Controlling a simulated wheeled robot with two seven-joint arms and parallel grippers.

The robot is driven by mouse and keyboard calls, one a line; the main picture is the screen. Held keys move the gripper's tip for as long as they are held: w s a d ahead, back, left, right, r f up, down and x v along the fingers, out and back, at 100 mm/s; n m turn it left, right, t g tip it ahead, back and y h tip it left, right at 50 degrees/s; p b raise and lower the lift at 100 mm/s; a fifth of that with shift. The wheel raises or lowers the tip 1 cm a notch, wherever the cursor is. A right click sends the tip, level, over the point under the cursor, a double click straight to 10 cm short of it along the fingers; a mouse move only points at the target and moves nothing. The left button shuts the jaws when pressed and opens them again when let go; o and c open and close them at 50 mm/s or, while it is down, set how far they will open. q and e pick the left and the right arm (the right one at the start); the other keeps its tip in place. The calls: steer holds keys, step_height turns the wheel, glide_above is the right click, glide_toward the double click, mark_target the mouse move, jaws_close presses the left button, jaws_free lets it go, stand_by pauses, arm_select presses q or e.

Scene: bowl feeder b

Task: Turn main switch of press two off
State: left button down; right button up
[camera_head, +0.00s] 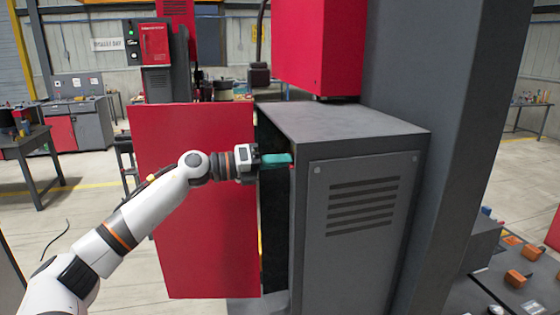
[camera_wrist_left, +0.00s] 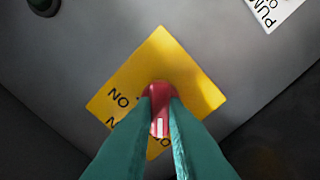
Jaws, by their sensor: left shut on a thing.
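My left gripper (camera_head: 289,159) reaches to the side of the grey machine cabinet (camera_head: 345,123), just beyond the open edge of a red panel. In the left wrist view its teal fingers are shut on the red handle (camera_wrist_left: 160,93) of a rotary switch. The handle sits on a yellow plate (camera_wrist_left: 195,72) with black lettering, partly covered by the fingers. A white mark on the handle shows between the fingers. In the head view the switch is hidden. My right gripper is not in view.
A large red panel (camera_head: 190,215) stands beside my left forearm. In the left wrist view a dark green button (camera_wrist_left: 43,4) and a white label (camera_wrist_left: 273,10) are near the top corners. Orange blocks (camera_head: 515,278) lie at the lower right of the head view.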

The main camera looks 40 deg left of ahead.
arm_select(q)
steer(key=shift+r, duration=0.1)
steer(key=c, duration=1.4)
jaws_free()
steer(key=shift+c, duration=0.2)
steer(key=b+v, duration=1.1)
steer(key=v, duration=0.1)
